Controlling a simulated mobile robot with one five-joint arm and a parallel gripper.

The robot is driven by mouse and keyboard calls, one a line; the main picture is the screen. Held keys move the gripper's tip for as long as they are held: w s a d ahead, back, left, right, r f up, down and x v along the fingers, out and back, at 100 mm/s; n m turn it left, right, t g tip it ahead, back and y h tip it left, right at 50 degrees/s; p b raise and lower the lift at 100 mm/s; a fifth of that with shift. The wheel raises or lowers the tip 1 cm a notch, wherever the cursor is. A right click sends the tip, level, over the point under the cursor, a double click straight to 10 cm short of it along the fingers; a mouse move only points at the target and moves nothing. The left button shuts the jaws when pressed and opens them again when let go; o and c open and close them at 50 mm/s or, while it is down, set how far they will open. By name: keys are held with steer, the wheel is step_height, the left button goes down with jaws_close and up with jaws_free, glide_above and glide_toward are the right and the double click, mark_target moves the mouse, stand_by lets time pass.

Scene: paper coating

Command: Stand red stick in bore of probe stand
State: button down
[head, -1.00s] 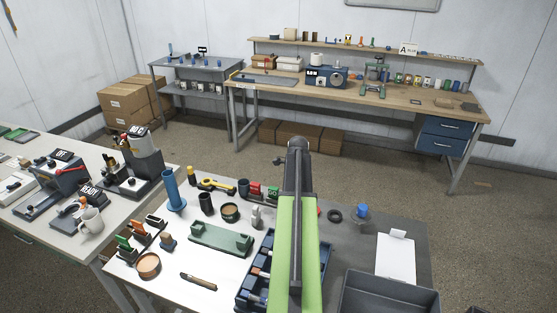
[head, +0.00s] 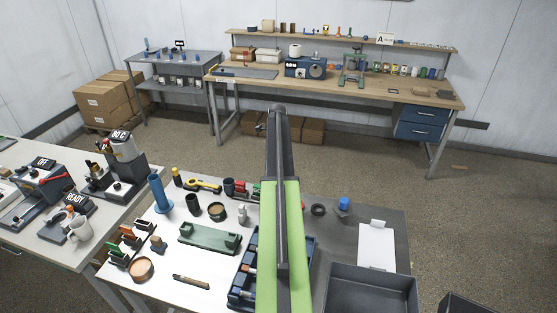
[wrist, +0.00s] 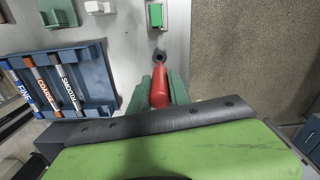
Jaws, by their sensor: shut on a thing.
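The red stick (wrist: 160,84) shows in the wrist view as a tapered red piece. My gripper (wrist: 159,94) is shut on it, with a green finger on either side.
A blue rack (wrist: 98,115) with sticks labelled FINE, COARSE and SMOOTH lies left of my gripper. A green block (wrist: 155,14) stands beyond the hole. In the head view, a green cradle (head: 208,239), blue tube (head: 158,190) and dark grey bin (head: 372,271) share the table.

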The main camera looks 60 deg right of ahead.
steer(key=shift+f, duration=0.2)
steer(key=shift+s+f+b, duration=0.15)
steer(key=shift+f+b, duration=0.4)
steer(key=shift+b, duration=0.1)
step_height(320, 180, down, 4)
steer(key=b, duration=0.4)
steer(key=shift+f+b, duration=0.25)
steer(key=shift+b, duration=0.05)
steer(key=shift+s+f+b, duration=0.1)
steer(key=shift+f+b, duration=0.45)
steer(key=shift+f, duration=0.05)
steer(key=shift+f+b, duration=2.45)
steer(key=shift+b, duration=0.05)
steer(key=c, duration=1.1)
jaws_free()
steer(key=shift+c, duration=0.2)
steer(key=shift+r, duration=0.1)
